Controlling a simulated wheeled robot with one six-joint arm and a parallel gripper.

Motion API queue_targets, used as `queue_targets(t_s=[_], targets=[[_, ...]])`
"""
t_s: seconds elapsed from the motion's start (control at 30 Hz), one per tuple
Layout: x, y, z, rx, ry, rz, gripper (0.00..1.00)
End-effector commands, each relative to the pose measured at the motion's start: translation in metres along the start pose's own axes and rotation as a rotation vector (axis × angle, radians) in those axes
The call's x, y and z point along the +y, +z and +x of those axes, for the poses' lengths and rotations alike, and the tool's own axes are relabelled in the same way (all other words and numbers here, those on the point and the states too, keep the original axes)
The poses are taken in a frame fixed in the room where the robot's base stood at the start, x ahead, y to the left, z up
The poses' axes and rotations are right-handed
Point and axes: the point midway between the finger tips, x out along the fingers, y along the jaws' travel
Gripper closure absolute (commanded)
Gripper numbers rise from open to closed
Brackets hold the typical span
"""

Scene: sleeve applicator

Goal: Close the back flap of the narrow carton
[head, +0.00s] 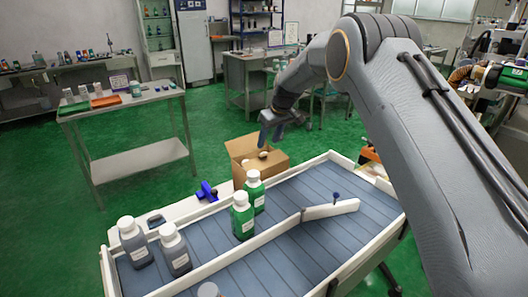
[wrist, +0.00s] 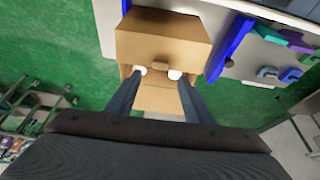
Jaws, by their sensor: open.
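The brown cardboard carton (head: 266,166) stands at the far side of the conveyor in the head view, with one flap (head: 242,146) standing up at its left rear. In the wrist view the carton (wrist: 160,45) is at top centre, with white round tops (wrist: 175,74) showing in its opening. Another brown flap (wrist: 158,100) lies below that opening, between my fingers. My gripper (head: 271,134) is above the carton, open and empty; the wrist view also shows its spread fingers (wrist: 159,82). I cannot tell whether a finger touches the carton.
Green bottles (head: 243,216) and grey bottles (head: 175,250) with white caps stand on the conveyor (head: 290,240). A white angled guide (head: 330,210) crosses its belt. A blue part (head: 207,192) is beside the carton. Green floor lies open behind it.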

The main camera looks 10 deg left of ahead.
Motion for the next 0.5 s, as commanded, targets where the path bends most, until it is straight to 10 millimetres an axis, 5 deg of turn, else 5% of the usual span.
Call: queue_targets(t_s=[0.5], targets=[[-0.001, 0.000, 0.059, 0.000, 0.000, 0.002, 0.53]])
